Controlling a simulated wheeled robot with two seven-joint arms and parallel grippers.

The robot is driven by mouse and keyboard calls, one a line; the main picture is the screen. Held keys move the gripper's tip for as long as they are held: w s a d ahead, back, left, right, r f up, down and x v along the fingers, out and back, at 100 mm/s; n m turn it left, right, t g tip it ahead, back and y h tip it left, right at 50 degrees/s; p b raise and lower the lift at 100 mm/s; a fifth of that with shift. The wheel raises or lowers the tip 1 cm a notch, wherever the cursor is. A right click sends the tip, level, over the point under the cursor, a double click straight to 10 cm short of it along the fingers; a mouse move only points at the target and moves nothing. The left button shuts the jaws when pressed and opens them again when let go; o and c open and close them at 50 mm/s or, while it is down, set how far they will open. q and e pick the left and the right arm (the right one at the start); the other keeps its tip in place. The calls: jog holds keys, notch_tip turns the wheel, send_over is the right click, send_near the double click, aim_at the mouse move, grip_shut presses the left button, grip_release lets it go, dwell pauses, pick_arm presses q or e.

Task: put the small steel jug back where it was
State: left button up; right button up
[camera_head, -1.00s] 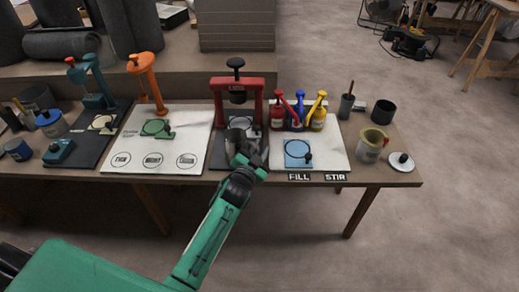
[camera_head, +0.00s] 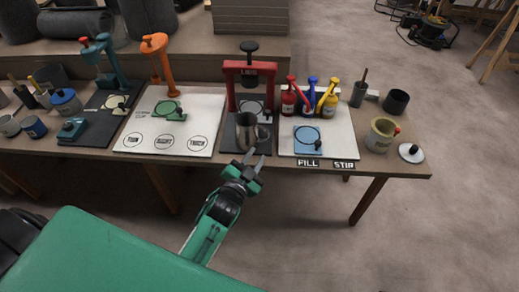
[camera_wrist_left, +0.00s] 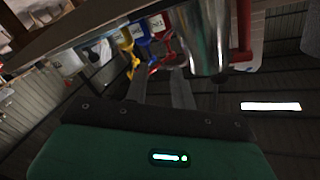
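The small steel jug (camera_head: 246,134) stands upright on the dark board (camera_head: 232,147) in front of the red press (camera_head: 249,75). My left gripper (camera_head: 252,158) is just in front of the jug, on the near side of the table edge. Its two fingers are spread apart with nothing between them. In the left wrist view the shiny jug (camera_wrist_left: 203,35) is beyond the open fingers (camera_wrist_left: 161,90) and to their right. My right gripper is in neither view now.
Right of the jug, a white board (camera_head: 340,142) bears red, blue and yellow bottles and a blue pad (camera_head: 308,139). Left is a white board (camera_head: 204,107) with three labelled circles. A cream pot (camera_head: 381,135) stands far right. Free floor lies in front.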

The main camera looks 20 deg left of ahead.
pick_arm(q)
jog(key=s+f+n+g, duration=0.2)
jog(key=s+f+g, duration=0.2)
jog(key=s, duration=0.9)
jog(key=s+f+n+g, duration=0.3)
jog(key=s+f+g, duration=0.1)
jog(key=s+g, duration=0.6)
jog(key=s, duration=0.3)
jog(key=shift+s+a+f+y, duration=0.15)
jog(key=shift+s+a+y, duration=0.1)
jog(key=shift+a+y, duration=0.15)
